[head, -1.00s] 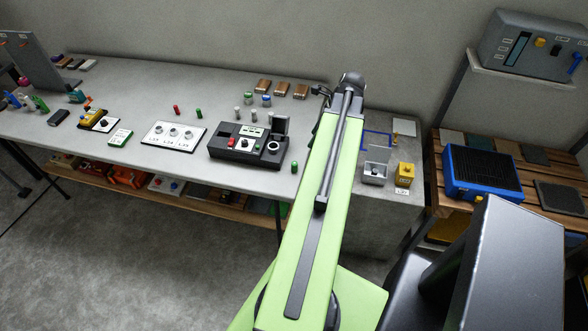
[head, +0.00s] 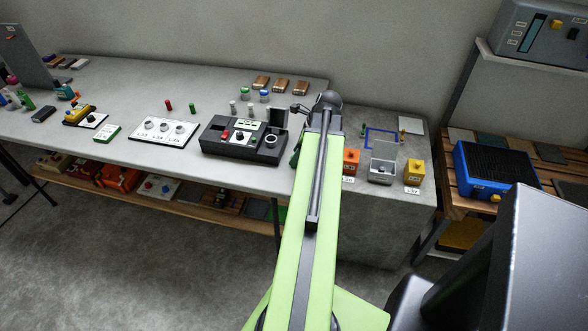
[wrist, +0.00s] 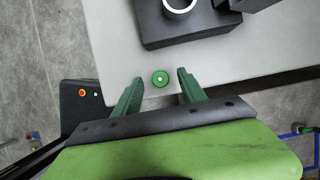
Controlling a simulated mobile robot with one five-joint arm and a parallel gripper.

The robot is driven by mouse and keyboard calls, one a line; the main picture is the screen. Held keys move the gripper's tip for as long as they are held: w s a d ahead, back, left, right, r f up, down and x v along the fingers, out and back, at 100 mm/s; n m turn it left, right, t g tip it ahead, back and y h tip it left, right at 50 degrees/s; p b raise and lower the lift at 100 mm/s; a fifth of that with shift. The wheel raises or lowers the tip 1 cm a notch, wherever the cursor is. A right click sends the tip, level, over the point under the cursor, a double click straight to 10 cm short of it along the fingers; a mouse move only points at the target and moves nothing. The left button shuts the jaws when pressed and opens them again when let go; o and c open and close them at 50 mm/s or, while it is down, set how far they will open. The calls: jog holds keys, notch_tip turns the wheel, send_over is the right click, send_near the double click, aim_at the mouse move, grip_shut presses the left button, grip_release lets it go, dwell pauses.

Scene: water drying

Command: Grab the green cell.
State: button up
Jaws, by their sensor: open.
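A small upright green cell (wrist: 160,78) shows from above in the wrist view, on the pale bench top near its front edge. My gripper (wrist: 159,75) is open, its two dark green fingers on either side of the cell with a gap on each side. In the head view my arm covers the place where this cell stands. Another small green cell (head: 193,107) stands farther left on the bench, beside a red one (head: 168,105).
A black device (head: 243,140) with a round socket is just beyond the cell, and its round ring (wrist: 180,5) shows in the wrist view. An orange block (head: 351,161), a grey box (head: 382,171) and a yellow block (head: 413,172) are right of my arm.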

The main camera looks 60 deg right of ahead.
jog(key=shift+w+f, duration=0.15)
jog(key=shift+f, duration=0.15)
jog(key=shift+c, duration=0.2)
grip_shut()
jog(key=shift+r+p, duration=0.3)
jog(key=shift+p, duration=0.15)
jog(key=r+p, duration=0.4)
jog(key=shift+s+r+p, duration=0.3)
jog(key=shift+r+p, duration=0.05)
jog(key=s+d+r+p, duration=0.2)
jog(key=s+r+p, duration=0.3)
jog(key=s, duration=0.6)
jog(key=shift+d+r+p, duration=0.2)
jog(key=shift+r+p, duration=0.15)
